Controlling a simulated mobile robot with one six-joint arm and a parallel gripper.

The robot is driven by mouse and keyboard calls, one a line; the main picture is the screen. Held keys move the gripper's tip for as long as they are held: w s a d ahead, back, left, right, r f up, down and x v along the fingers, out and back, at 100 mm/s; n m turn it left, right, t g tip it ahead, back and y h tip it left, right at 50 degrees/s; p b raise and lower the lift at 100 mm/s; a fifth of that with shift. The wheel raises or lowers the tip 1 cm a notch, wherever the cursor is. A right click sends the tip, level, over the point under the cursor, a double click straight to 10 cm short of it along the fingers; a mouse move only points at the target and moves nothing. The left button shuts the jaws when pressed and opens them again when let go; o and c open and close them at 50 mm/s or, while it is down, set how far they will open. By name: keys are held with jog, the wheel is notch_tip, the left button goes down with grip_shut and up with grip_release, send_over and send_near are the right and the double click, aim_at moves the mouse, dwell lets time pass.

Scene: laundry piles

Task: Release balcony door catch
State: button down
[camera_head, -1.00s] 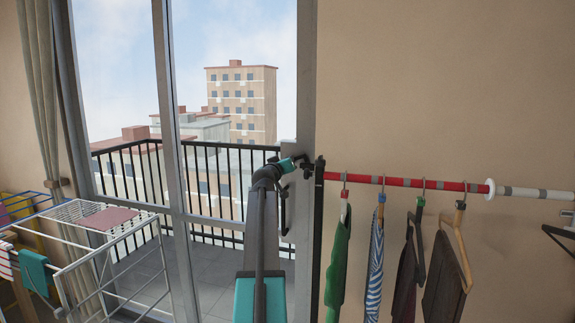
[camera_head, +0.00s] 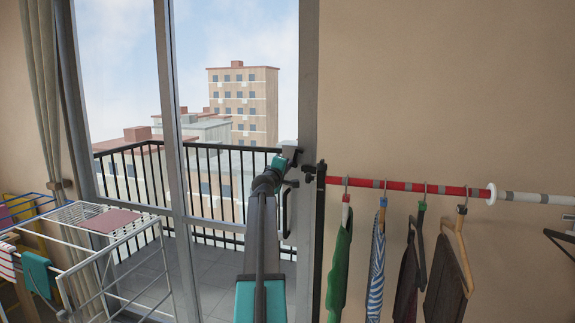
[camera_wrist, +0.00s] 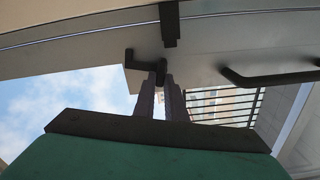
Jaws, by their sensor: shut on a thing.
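The balcony door's catch is a small black lever (camera_wrist: 146,66) on the grey door frame. In the wrist view my gripper (camera_wrist: 160,80) has its two fingers shut around the lever's lower end. A separate black piece (camera_wrist: 169,24) on the frame sits just above, with a small gap from the lever. In the head view my gripper (camera_head: 293,156) is at the right door stile, and my arm partly hides the spot. The black door handle (camera_head: 286,212) is below, untouched; it also shows in the wrist view (camera_wrist: 268,77). The glass door (camera_head: 235,105) appears closed.
A red and white rail (camera_head: 405,184) with several hung clothes is close on the right, with a black bracket (camera_head: 315,170) at its left end. A white drying rack (camera_head: 90,245) stands at lower left. A railing (camera_head: 225,147) lies beyond the glass.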

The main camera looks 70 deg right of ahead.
jog(key=shift+f+n+p, duration=0.15)
jog(key=shift+n+p, duration=0.4)
jog(key=shift+n, duration=0.95)
jog(key=c, duration=1.8)
grip_release()
jog(key=shift+a, duration=0.15)
jog(key=a+b, duration=0.2)
jog(key=a, duration=1.1)
jog(key=shift+s+a+b, duration=0.3)
jog(key=shift+s+b, duration=0.05)
jog(key=shift+s, duration=0.05)
